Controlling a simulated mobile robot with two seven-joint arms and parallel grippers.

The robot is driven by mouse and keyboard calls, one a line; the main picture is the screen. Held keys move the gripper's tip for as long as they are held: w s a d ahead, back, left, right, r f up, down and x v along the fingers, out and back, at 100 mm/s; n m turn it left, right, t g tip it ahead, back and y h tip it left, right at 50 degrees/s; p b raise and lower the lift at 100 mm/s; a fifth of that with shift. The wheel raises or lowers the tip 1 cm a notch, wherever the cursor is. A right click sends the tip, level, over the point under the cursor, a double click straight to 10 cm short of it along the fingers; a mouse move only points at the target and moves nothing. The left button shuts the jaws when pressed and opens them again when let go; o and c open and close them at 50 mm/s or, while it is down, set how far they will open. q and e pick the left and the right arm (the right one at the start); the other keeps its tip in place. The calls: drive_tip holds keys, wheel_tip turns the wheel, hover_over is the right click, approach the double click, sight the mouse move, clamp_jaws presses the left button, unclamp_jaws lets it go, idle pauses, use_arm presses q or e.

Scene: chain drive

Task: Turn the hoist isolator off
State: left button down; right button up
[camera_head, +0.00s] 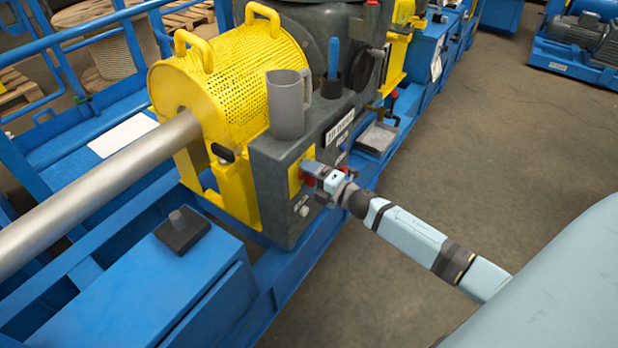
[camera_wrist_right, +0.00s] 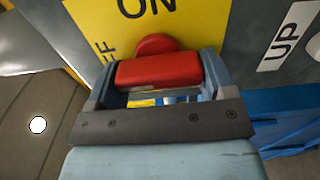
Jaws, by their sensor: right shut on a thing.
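The hoist isolator is a red handle (camera_wrist_right: 158,70) on a yellow plate (camera_wrist_right: 190,22). The plate reads "ON" at the top, with the end of a second word, "F", at the left. My right gripper (camera_wrist_right: 158,80) is shut on the red handle, one finger on each side. The handle lies across the picture in the right wrist view. In the head view my right gripper (camera_head: 316,174) reaches the dark grey housing (camera_head: 275,190) and hides most of the handle; some red (camera_head: 308,180) shows beside it. My left gripper is not in view.
A grey jug (camera_head: 287,105) and a holder with a blue-handled tool (camera_head: 333,62) stand on the housing. A yellow perforated guard (camera_head: 225,80) and a steel shaft (camera_head: 100,195) are at left. An "UP" label (camera_wrist_right: 290,35) is right of the plate.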

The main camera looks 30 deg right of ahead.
drive_tip(key=o, duration=0.9)
drive_tip(key=shift+s, duration=0.1)
use_arm(q)
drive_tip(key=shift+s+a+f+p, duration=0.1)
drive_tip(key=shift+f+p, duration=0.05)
drive_tip(key=shift+p, duration=0.2)
use_arm(e)
drive_tip(key=v, duration=1.3)
drive_tip(key=shift+s+d, duration=0.1)
drive_tip(key=shift+s, duration=0.25)
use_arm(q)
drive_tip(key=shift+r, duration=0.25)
